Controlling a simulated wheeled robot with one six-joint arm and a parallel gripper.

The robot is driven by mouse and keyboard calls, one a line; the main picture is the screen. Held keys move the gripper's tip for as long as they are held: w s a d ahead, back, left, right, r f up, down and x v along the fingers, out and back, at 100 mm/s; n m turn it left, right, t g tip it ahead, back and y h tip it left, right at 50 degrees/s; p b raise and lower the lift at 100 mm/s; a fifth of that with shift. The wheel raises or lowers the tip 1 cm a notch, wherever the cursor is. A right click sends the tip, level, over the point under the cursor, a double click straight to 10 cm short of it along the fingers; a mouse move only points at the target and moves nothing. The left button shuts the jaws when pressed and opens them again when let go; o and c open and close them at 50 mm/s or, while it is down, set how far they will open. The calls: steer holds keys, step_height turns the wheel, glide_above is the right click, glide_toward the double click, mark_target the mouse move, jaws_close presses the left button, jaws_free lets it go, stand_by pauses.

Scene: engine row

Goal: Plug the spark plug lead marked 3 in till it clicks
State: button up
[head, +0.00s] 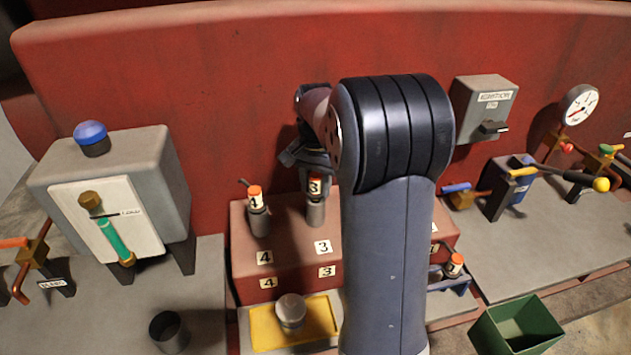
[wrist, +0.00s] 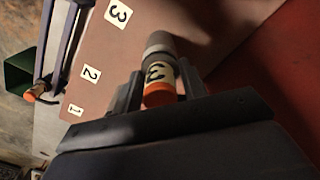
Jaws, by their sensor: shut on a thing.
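The spark plug lead marked 3 (head: 315,187) has an orange end and a pale label with a black 3. It stands upright over a grey plug post (head: 315,212) on the red engine block (head: 290,242). My gripper (head: 311,165) is shut on this lead from above and behind. In the wrist view the lead (wrist: 159,77) sits between the two fingers of my gripper (wrist: 157,92), in line with the grey post (wrist: 158,42). I cannot tell whether the lead is fully seated. My arm hides part of the block in the head view.
A lead marked 4 (head: 255,198) stands on its post to the left. Another orange-ended lead (head: 454,265) lies in a blue holder at the right. A yellow tray (head: 262,325) is in front, a green bin (head: 515,328) at right, and a grey box (head: 170,165) at left.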

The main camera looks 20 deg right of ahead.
steer(key=shift+f+b, duration=0.4)
steer(key=shift+f, duration=0.45)
stand_by(0.5)
steer(key=o, duration=1.1)
steer(key=shift+c, duration=0.2)
steer(key=shift+r, duration=0.1)
step_height(320, 180, up, 11)
steer(key=shift+f, duration=0.15)
step_height(320, 180, down, 11)
steer(key=shift+r, duration=0.4)
